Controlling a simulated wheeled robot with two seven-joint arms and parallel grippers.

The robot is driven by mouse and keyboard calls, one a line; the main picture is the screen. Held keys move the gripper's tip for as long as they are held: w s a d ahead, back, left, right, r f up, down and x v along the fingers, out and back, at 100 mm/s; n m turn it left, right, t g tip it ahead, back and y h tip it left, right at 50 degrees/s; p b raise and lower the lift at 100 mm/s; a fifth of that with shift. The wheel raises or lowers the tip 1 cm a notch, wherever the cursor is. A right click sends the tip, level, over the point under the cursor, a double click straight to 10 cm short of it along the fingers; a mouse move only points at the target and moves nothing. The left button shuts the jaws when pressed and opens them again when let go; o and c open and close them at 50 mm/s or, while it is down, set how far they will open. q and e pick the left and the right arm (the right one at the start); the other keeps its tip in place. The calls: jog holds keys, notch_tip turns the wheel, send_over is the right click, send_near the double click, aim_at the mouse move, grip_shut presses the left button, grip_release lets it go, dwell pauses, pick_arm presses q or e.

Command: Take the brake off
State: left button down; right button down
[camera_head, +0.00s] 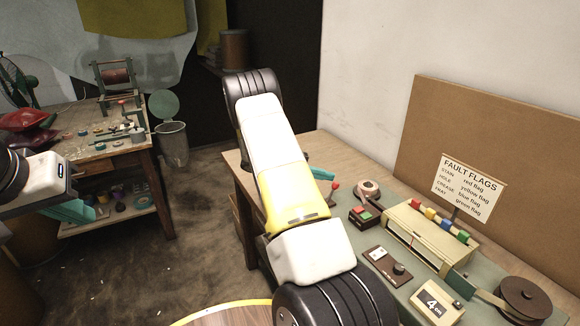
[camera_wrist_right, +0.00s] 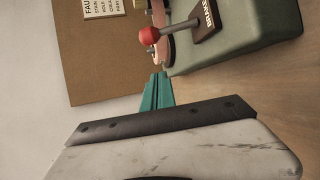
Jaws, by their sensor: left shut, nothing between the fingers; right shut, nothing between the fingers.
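The brake lever has a red ball knob (camera_wrist_right: 149,36) on a thin metal stem. The stem rises from a brown plate (camera_wrist_right: 207,20) marked BRAKE on the edge of a grey-green machine bed. The knob also shows in the head view (camera_head: 335,185), just beyond my right arm. My right gripper (camera_wrist_right: 160,77) is shut and empty, its teal fingertips close to the knob but apart from it. In the head view, the right gripper (camera_head: 322,173) is partly hidden behind my arm. My left gripper (camera_head: 77,211) is shut and empty at the far left, away from the machine.
The bed holds a tape roll (camera_head: 368,190), a red-and-green button box (camera_head: 364,215), a cream box with coloured flags (camera_head: 420,235), a knob panel (camera_head: 390,266), a counter (camera_head: 437,303) and a brown reel (camera_head: 523,298). A fault-flag sign (camera_head: 468,187) stands behind. A cluttered workbench (camera_head: 110,150) is left.

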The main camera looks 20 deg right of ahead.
aim_at(332, 193)
jog(key=s, duration=0.2)
jog(key=shift+s+a+r, duration=0.15)
jog(key=shift+s, duration=0.2)
jog(key=shift+s+a+r, duration=0.1)
jog(key=shift+s+a, duration=0.2)
jog(key=shift+s, duration=0.2)
jog(key=shift+a+r, duration=0.15)
jog(key=shift+a, duration=0.65)
jog(key=shift+s+a, duration=0.15)
jog(key=shift+a, duration=0.65)
dwell(0.4)
